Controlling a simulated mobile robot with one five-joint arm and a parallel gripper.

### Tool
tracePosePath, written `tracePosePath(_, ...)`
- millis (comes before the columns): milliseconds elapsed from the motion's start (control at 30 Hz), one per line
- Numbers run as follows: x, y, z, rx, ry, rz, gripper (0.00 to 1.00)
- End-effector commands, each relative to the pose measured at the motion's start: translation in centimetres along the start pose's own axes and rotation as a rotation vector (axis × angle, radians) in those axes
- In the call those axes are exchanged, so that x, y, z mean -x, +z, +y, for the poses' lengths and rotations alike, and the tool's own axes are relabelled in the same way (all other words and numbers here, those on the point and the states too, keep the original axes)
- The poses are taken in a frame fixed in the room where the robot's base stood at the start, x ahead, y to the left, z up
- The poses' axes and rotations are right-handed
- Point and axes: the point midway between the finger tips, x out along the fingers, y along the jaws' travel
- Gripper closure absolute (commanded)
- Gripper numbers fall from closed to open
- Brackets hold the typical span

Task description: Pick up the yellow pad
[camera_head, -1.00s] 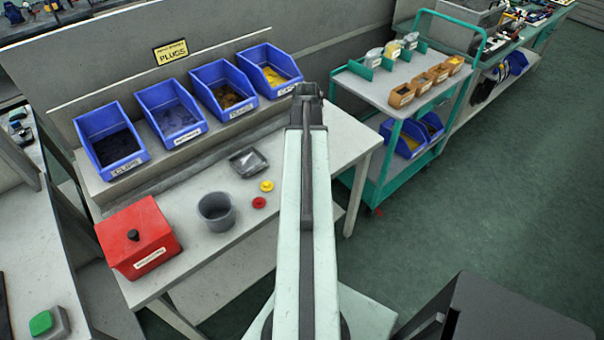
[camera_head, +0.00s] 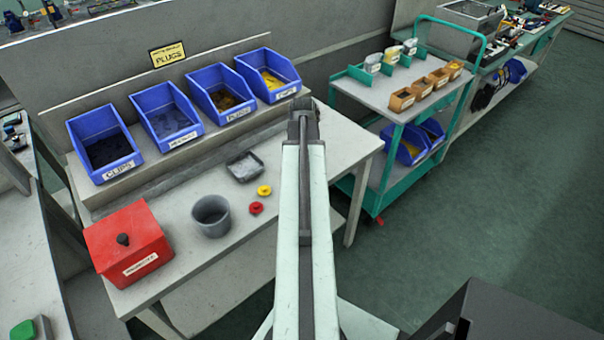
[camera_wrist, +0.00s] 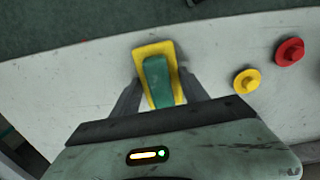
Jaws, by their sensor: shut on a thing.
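The yellow pad (camera_wrist: 152,50) is a flat yellow plate with a raised green block (camera_wrist: 157,82) on it, seen in the wrist view. My gripper (camera_wrist: 160,84) has its grey fingers on either side of the pad, shut on it. The pale tabletop lies behind it; I cannot tell whether the pad still touches it. In the head view my arm hides the pad and the fingertips.
A yellow plug (camera_head: 264,190), red plug (camera_head: 256,208), grey cup (camera_head: 211,216), small dark tray (camera_head: 246,167) and red box (camera_head: 128,243) stand left of my arm. Blue bins (camera_head: 103,142) line the back.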

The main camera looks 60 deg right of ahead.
Motion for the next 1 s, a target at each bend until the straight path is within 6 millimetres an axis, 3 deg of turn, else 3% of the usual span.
tracePosePath(267, 1.7, 0.0, 0.0, 0.001, 0.000, 0.000, 0.89)
tracePosePath(600, 8.7, -0.1, -0.1, 0.001, 0.000, 0.000, 0.89)
tracePosePath(700, 10.0, -0.1, -0.1, 0.002, 0.000, 0.000, 0.89)
tracePosePath(1000, 10.0, -0.1, -0.1, 0.002, 0.000, 0.000, 0.89)
